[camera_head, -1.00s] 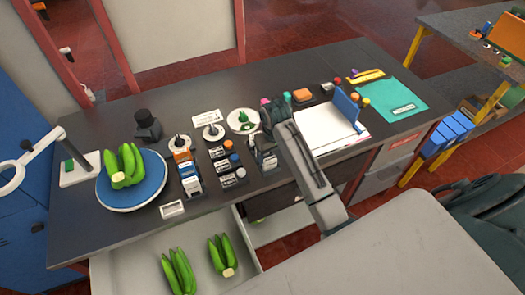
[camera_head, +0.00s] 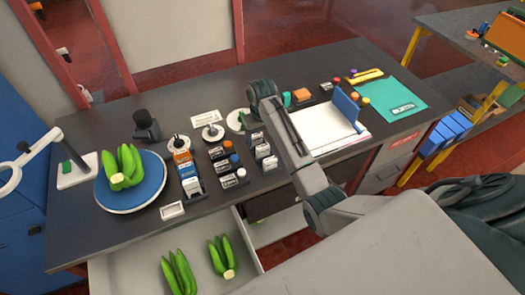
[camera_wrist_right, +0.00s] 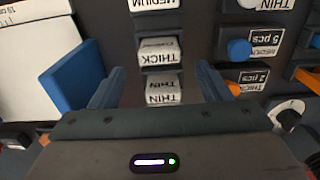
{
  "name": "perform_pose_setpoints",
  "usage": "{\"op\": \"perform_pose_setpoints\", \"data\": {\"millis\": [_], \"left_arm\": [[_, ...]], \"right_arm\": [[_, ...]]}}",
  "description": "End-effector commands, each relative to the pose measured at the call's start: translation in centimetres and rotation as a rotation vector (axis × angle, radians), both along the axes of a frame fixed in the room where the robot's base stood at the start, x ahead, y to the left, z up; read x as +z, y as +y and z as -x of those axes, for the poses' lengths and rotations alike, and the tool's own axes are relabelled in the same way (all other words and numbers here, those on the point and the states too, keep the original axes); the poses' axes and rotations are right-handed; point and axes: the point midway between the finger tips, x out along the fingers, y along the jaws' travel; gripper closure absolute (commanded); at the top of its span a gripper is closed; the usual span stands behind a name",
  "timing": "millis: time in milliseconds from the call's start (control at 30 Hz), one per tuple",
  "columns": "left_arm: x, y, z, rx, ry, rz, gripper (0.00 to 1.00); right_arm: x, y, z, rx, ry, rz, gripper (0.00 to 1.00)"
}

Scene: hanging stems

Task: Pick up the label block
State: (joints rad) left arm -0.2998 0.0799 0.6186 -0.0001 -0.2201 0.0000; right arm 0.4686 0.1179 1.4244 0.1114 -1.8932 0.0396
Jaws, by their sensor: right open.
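A column of black label blocks with white printed tops stands on the dark table. In the right wrist view they read MEDIUM (camera_wrist_right: 156,5), THICK (camera_wrist_right: 158,52) and THIN (camera_wrist_right: 162,90). In the head view this column (camera_head: 263,151) is just left of my right forearm. My right gripper (camera_wrist_right: 157,85) is open and empty, pointing down over the column. Its fingers appear on either side of the THIN block, with the THICK block just beyond; I cannot tell how far above they are. In the head view my wrist hides the fingertips. My left gripper is out of view.
Another column of blocks (camera_head: 220,154) with blue and orange round pieces is close by. Left are boxes (camera_head: 187,172) and a blue plate (camera_head: 160,190) with green pods. A blue upright panel (camera_head: 346,104) stands on white sheets to the right. An open drawer is below.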

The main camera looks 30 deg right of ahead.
Motion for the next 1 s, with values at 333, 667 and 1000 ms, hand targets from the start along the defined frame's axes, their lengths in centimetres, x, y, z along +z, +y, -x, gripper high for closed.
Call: {"op": "perform_pose_setpoints", "data": {"millis": [333, 667, 1000], "left_arm": [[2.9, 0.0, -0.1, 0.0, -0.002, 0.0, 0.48], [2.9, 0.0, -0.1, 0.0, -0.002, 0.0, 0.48], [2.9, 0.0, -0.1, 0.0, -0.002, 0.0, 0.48]], "right_arm": [[-4.2, 0.1, 0.8, 0.0, 0.004, 0.0, 0.29], [-4.9, 0.1, 0.7, 0.0, 0.001, 0.001, 0.33], [-4.9, 0.1, 0.7, 0.0, 0.001, 0.0, 0.75]]}}
